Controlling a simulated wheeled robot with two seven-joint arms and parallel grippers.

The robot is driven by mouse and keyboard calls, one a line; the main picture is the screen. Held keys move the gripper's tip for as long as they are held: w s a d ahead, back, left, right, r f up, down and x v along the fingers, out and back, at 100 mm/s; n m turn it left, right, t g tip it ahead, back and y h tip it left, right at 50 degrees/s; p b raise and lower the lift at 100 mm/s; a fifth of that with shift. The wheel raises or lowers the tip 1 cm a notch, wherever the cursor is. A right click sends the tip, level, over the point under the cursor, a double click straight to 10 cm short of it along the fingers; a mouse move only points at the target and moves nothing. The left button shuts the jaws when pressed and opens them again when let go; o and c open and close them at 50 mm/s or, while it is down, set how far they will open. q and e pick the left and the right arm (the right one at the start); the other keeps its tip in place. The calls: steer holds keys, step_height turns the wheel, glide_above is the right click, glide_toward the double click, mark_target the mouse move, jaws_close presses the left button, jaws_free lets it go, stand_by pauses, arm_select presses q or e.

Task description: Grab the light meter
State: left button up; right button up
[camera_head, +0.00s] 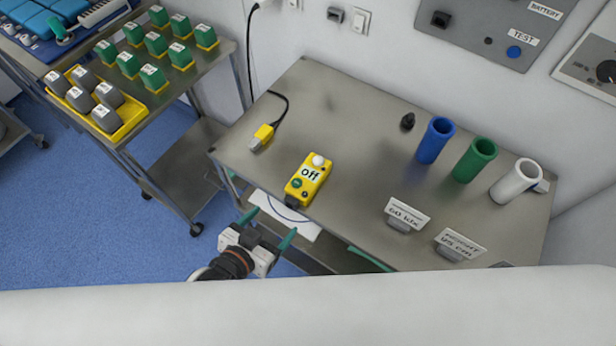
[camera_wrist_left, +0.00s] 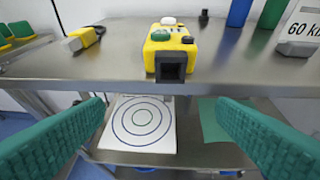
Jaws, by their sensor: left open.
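The light meter (camera_head: 308,181) is a yellow box with a white dome, a green button and a label reading "off". It lies near the front edge of the metal table. In the left wrist view the light meter (camera_wrist_left: 172,48) is ahead and above the middle, its dark square end facing me. My left gripper (camera_head: 268,231) is open and empty, just in front of the table edge, with its green fingers apart. In the left wrist view the fingers (camera_wrist_left: 160,135) flank the lower picture, short of the meter. My right gripper is not in view.
On the table (camera_head: 340,120) are a yellow plug with a black cable (camera_head: 262,137), blue (camera_head: 435,140), green (camera_head: 474,160) and white (camera_head: 515,181) tubes, and sign holders (camera_head: 405,215). A target sheet (camera_wrist_left: 141,124) lies on the lower shelf. A cart (camera_head: 185,150) stands left.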

arm_select(q)
steer(key=h, duration=0.1)
glide_toward(302, 188)
steer(key=shift+t, duration=0.3)
steer(key=x, duration=0.2)
steer(key=f+p+x, duration=0.1)
steer(key=x, duration=0.2)
steer(key=shift+s, duration=0.1)
steer(key=p+x, duration=0.1)
steer(key=x, duration=0.4)
steer(key=shift+a+f, duration=0.15)
steer(key=shift+w+f, duration=0.2)
steer(key=shift+w, duration=0.15)
steer(key=c, duration=0.9)
steer(key=shift+c, duration=1.4)
